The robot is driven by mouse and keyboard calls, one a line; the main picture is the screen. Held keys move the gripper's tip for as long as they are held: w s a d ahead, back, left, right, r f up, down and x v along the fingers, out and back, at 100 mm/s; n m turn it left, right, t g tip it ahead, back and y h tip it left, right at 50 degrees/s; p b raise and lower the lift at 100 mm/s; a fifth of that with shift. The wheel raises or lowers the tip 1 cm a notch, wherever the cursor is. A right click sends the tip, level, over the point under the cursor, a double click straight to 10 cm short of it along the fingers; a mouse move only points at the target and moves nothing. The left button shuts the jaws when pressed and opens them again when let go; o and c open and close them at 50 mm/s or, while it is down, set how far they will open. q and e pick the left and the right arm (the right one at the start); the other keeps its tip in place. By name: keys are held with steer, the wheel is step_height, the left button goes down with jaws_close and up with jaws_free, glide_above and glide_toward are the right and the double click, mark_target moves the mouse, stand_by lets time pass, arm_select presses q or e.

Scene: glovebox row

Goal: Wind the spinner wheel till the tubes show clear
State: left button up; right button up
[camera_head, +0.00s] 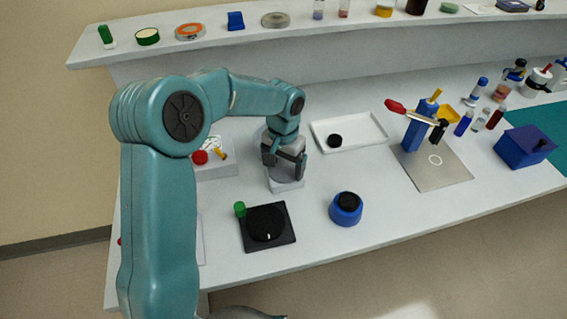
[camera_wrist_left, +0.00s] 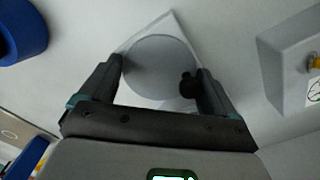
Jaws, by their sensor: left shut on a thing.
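A round pale grey wheel (camera_wrist_left: 160,65) with a black knob (camera_wrist_left: 187,84) near its edge lies on a white square base in the left wrist view. The base (camera_head: 287,184) shows below my gripper in the head view. My left gripper (camera_head: 284,170) points down over it, and its two fingers (camera_wrist_left: 158,88) are set wide on either side of the wheel, shut on it. The knob is beside the right-hand finger in the wrist view. The gripper hides most of the wheel in the head view. I cannot make out any tubes in it.
A black square plate with a disc (camera_head: 267,224) and a green knob (camera_head: 239,208) stands in front. A blue jar (camera_head: 346,209) is to its right. A white tray (camera_head: 365,139) and a grey plate with a blue stand (camera_head: 413,131) lie farther right. Bare bench separates them.

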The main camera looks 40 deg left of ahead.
mark_target(283, 170)
arm_select(q)
steer(key=o, duration=0.8)
steer(key=shift+r, duration=0.1)
steer(key=shift+c, duration=0.2)
steer(key=shift+r, duration=0.1)
step_height(283, 170, up, 16)
steer(key=shift+p, duration=0.3)
steer(key=shift+r, duration=0.1)
